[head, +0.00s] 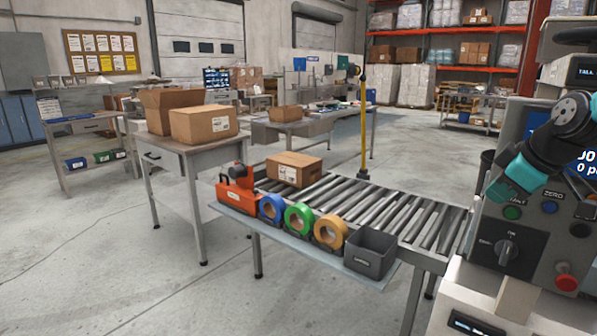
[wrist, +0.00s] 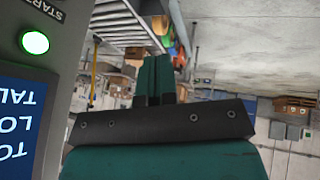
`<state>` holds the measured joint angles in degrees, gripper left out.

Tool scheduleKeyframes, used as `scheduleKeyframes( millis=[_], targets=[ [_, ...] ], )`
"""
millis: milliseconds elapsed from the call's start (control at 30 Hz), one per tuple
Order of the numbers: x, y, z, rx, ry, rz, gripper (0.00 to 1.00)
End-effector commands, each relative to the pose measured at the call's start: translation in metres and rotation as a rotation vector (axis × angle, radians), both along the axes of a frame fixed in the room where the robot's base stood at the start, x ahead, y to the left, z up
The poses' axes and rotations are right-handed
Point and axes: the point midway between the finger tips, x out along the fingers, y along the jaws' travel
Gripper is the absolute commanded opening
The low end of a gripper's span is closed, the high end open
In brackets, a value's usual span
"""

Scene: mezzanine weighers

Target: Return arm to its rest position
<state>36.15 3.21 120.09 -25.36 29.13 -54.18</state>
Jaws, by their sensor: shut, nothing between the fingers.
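My gripper (head: 496,190) is at the right of the head view, in front of a grey control panel (head: 537,259). Its teal fingers are together in the wrist view (wrist: 153,78), with nothing between them. My arm reaches in from the right edge and covers part of the panel and its blue screen (head: 545,125). In the wrist view, which is upside down, a lit green START button (wrist: 35,42) and a blue display (wrist: 17,130) are close on the left. I cannot tell the exact gap between the fingers and the panel.
A roller conveyor (head: 375,207) holds a cardboard box (head: 294,168). Its side shelf carries an orange tape dispenser (head: 237,190), several tape rolls (head: 300,221) and a dark bin (head: 370,252). A table with boxes (head: 203,124) stands left. The floor at lower left is clear.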

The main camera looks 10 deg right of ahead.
Motion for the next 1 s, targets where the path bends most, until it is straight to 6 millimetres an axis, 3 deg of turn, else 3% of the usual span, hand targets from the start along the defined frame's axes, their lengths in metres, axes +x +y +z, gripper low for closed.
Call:
scheduleKeyframes(
  millis=[33, 133, 200, 300, 400, 500, 600, 1000],
  targets=[
    [-0.003, 0.045, 0.009, 0.049, 0.031, 0.035, 0.00],
    [-0.025, 0.123, 0.013, 0.148, 0.118, 0.066, 0.00],
    [-0.051, 0.174, 0.015, 0.206, 0.194, 0.085, 0.00],
    [-0.098, 0.233, 0.016, 0.261, 0.315, 0.104, 0.00],
    [-0.146, 0.271, 0.015, 0.284, 0.424, 0.110, 0.00],
    [-0.183, 0.290, 0.014, 0.286, 0.502, 0.106, 0.00],
    [-0.204, 0.299, 0.012, 0.283, 0.547, 0.101, 0.00],
    [-0.211, 0.301, 0.010, 0.282, 0.565, 0.094, 0.00]
  ],
)
